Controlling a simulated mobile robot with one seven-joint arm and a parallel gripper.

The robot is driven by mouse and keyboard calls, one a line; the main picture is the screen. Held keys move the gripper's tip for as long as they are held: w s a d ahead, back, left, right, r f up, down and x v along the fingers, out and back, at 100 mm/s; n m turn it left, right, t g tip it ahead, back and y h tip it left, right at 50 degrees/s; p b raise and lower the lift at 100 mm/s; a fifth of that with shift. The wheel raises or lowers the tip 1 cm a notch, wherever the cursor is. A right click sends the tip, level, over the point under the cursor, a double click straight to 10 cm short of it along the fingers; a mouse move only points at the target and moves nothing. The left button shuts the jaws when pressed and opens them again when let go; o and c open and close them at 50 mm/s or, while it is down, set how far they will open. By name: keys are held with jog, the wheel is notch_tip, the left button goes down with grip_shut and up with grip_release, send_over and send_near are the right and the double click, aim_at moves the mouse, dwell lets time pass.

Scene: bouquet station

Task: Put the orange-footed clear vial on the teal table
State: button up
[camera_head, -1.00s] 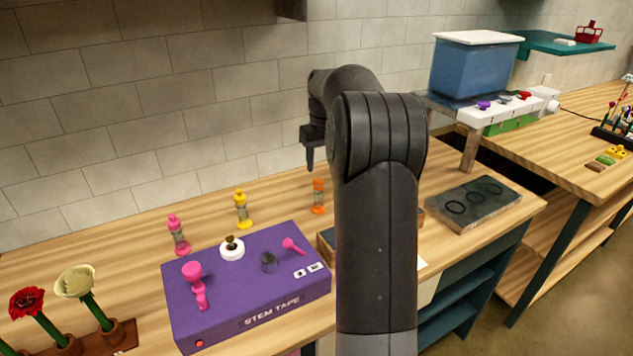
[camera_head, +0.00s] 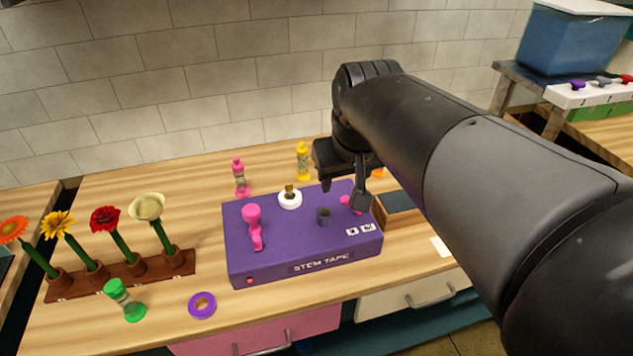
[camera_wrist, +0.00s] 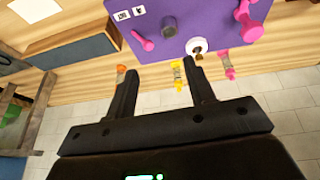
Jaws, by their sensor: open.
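The orange-footed vial is mostly hidden behind my arm in the head view; only a bit of orange (camera_head: 379,173) shows. In the wrist view the orange vial (camera_wrist: 121,70) appears at the tip of the left finger, partly covered by it. I cannot tell whether they touch. My gripper (camera_head: 344,188) is open, above the back right part of the purple STEM TAPE box in the head view. In the wrist view my gripper (camera_wrist: 161,80) has nothing held between its fingers. The teal table is not in view now.
The purple box (camera_head: 250,255) carries pink knobs and a white roll. Yellow (camera_head: 303,162) and pink (camera_head: 240,178) vials stand behind it. A blue bin (camera_head: 570,40) stands back right.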

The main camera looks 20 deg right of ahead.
jog(key=s+a+f+t, duration=0.1)
jog(key=s+a+f, duration=0.2)
jog(key=s, duration=0.5)
jog(key=shift+s+f+y, duration=0.2)
jog(key=shift+f+y, duration=0.1)
jog(key=shift+f, duration=0.35)
dwell(0.5)
